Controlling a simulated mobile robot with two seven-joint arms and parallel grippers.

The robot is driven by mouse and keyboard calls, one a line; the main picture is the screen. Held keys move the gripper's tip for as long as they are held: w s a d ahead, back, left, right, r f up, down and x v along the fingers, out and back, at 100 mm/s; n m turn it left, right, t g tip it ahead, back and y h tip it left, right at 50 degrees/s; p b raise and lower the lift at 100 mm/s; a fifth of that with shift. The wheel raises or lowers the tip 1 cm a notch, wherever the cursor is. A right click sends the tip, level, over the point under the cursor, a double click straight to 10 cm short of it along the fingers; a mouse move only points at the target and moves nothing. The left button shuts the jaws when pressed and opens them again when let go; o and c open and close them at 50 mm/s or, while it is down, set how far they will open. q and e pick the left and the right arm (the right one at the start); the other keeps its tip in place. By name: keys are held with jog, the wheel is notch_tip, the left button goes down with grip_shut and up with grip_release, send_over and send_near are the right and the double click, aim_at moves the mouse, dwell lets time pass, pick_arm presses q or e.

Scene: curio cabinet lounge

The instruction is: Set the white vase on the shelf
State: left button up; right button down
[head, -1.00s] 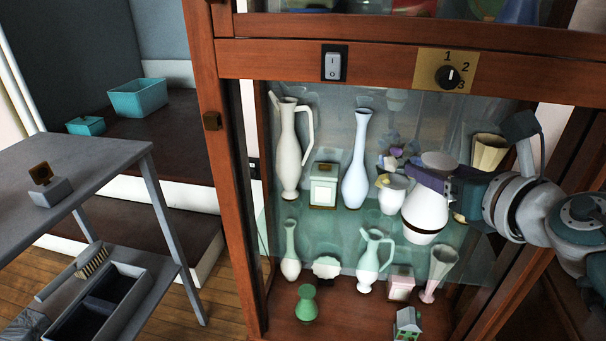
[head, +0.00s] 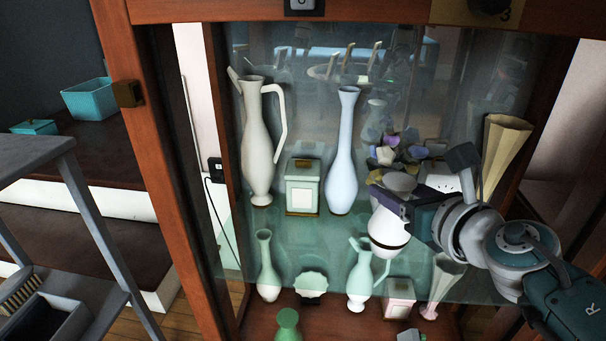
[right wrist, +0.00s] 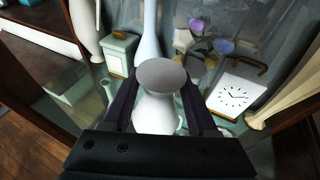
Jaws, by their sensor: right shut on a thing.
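The white vase (head: 389,226) is held upright in my right gripper (head: 392,197), at the right part of the cabinet's glass shelf (head: 315,236). In the right wrist view, the two dark fingers (right wrist: 163,102) are closed around the vase's neck, with the grey top of the white vase (right wrist: 158,118) between them. The vase's foot shows below the gripper in the head view. I cannot tell whether it touches the glass or hangs just above it.
On the shelf stand a tall cream pitcher (head: 258,145), a green-and-white box (head: 303,187), a pale blue vase (head: 343,150), flowers (head: 400,148), a white clock (right wrist: 237,96) and a tan fluted vase (head: 503,150). Several small pieces stand below the glass. A wooden post (head: 150,150) borders the opening.

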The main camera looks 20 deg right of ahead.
aim_at(388, 237)
jog(key=shift+f+b, duration=0.9)
jog(key=shift+f, duration=0.55)
jog(key=shift+f, duration=0.15)
jog(key=shift+c, duration=0.9)
grip_release()
